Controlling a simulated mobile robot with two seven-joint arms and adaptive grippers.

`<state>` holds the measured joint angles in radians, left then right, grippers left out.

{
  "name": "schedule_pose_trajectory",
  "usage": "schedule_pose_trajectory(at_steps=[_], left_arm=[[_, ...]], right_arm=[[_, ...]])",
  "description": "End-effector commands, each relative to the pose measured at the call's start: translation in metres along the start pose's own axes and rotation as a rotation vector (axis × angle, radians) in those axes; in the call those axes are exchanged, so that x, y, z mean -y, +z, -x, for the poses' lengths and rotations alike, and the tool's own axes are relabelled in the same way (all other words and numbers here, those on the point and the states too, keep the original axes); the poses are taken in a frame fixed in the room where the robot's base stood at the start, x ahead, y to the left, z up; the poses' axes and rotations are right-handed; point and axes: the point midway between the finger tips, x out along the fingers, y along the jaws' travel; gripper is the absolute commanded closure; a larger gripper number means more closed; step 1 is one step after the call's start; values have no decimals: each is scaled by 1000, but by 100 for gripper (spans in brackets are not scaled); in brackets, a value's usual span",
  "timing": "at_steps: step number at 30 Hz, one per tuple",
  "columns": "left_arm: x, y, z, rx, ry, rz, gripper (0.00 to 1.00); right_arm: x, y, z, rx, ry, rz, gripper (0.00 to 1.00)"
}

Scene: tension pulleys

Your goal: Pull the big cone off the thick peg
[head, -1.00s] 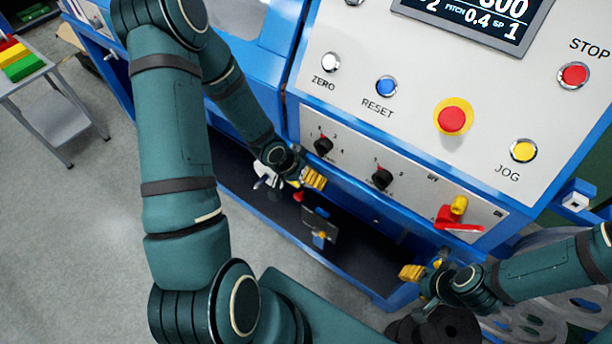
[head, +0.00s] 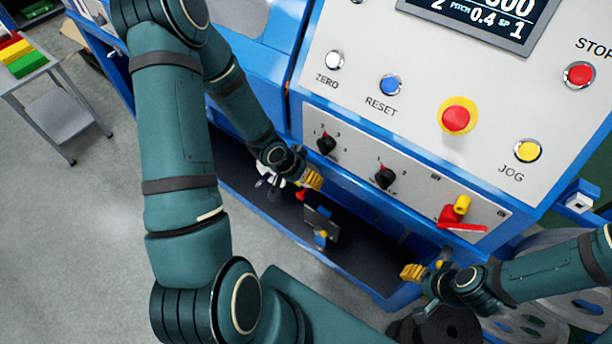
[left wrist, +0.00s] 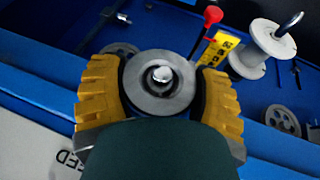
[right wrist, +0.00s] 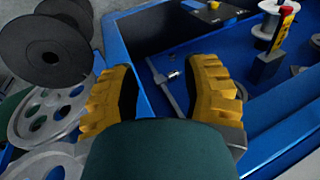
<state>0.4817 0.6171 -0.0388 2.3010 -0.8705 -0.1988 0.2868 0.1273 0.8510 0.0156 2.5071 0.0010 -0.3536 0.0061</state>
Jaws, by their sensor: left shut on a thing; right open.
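The big cone (left wrist: 158,84) shows in the left wrist view as a round grey piece with a hole in its middle. A shiny peg tip (left wrist: 160,74) shows in that hole, so the cone appears to be around the thick peg. My left gripper (left wrist: 160,88) is shut on the cone, one yellow finger on each side. In the head view my left gripper (head: 312,180) is below the dial panel and hides the cone. My right gripper (head: 413,272) is open near the bay's right end. In the right wrist view its fingers (right wrist: 163,90) have nothing between them.
A white spool (left wrist: 264,48) stands on a peg right of the left gripper, near a red-knobbed lever (left wrist: 208,22). The control panel (head: 420,80) rises behind the bay. Black spools (right wrist: 48,48) and grey wheels (right wrist: 45,112) lie left of my right gripper.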

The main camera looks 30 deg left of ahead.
Motion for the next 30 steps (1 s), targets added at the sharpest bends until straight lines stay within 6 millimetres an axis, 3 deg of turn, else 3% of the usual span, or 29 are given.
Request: schedule_pose_trajectory(at_steps=[30], left_arm=[[0, 16, 7, -2, 0, -1, 75]], right_arm=[[-2, 0, -5, 0, 0, 0, 53]])
